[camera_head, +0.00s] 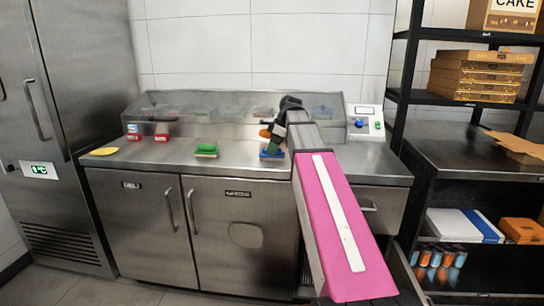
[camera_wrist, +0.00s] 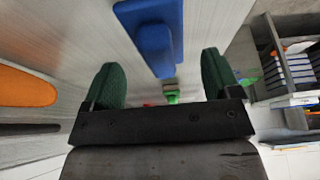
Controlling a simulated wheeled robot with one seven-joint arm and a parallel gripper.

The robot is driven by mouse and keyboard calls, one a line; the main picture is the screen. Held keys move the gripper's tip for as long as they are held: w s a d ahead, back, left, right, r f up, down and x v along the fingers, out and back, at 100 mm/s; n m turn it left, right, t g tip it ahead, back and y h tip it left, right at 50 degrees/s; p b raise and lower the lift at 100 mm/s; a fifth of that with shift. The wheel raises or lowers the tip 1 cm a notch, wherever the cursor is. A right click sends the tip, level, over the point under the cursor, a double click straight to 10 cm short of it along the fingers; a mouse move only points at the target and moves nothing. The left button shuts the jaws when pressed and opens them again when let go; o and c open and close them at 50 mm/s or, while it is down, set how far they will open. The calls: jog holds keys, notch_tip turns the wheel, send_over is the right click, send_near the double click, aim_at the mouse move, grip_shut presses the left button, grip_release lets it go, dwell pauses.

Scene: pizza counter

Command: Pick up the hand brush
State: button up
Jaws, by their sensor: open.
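A blue block-like brush (camera_head: 271,154) lies on the steel counter near its front edge. It also shows in the wrist view (camera_wrist: 157,38), beyond and between my fingertips. A green brush with a pale lower side (camera_head: 206,149) lies to its left on the counter; a small green thing appears far off in the wrist view (camera_wrist: 172,97). I cannot tell from looks alone which is the task's hand brush. My gripper (camera_head: 272,144) is close above the blue brush, with green finger pads spread and nothing between them in the wrist view (camera_wrist: 160,78).
A clear-covered topping rail (camera_head: 225,107) runs behind. An orange thing (camera_wrist: 22,86) lies left of my gripper. A scale-like device (camera_head: 365,122) and a black shelf (camera_head: 470,140) stand right.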

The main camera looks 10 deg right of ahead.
jog(key=x, duration=0.3)
jog(key=shift+f, duration=0.3)
jog(key=c, duration=1)
jog(key=shift+r, duration=0.15)
notch_tip(320, 180, up, 4)
jog(key=shift+f, duration=0.15)
jog(key=s+a+r, duration=0.2)
jog(key=s, duration=0.1)
jog(key=s+a+r, duration=0.1)
jog(key=s+r, duration=0.1)
jog(key=s, duration=0.2)
jog(key=s+a+r, duration=0.2)
jog(key=s+r, duration=0.1)
jog(key=shift+s+a, duration=0.2)
jog(key=shift+a, duration=0.1)
